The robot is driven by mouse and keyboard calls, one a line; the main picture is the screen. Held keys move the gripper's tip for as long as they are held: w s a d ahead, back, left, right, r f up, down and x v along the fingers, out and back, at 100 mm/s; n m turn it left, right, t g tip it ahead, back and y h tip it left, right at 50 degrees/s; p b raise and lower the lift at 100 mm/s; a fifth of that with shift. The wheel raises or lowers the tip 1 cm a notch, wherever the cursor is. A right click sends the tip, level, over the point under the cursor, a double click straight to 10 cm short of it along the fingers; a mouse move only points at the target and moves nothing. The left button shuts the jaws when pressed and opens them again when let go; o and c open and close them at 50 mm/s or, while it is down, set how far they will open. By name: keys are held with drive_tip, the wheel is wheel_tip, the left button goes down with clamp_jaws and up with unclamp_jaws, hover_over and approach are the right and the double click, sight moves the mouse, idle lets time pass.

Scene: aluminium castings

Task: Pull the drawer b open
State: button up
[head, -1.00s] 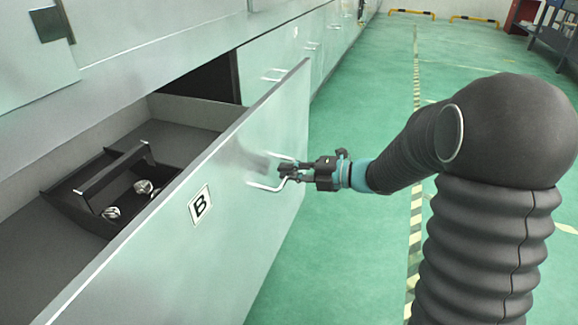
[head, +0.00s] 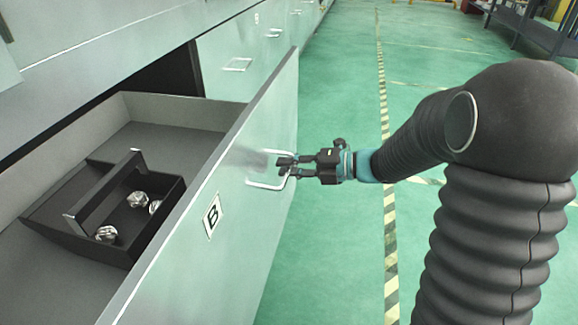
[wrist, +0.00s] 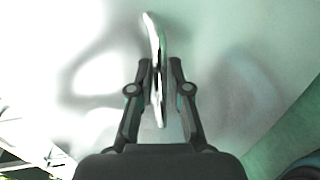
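Drawer b stands pulled far out, its pale metal front (head: 225,240) carrying a white label with a black B (head: 212,215). Its white bar handle (head: 262,184) is on the outer face, towards the far end. My gripper (head: 284,166) is at this handle, its two fingers visibly apart. In the wrist view the handle (wrist: 155,40) stands between the fingertips of my gripper (wrist: 161,75), with a gap beside the right finger. Inside the drawer is a black carrier (head: 85,235) with a raised grip and several shiny metal castings.
A row of other closed drawers with handles (head: 237,65) runs along the left. Green floor (head: 345,240) is clear to the right of the drawer, with a striped line (head: 390,240). A dark rack (head: 530,28) stands at the far right.

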drive_tip(key=shift+o, duration=0.9)
drive_tip(key=v, duration=1.2)
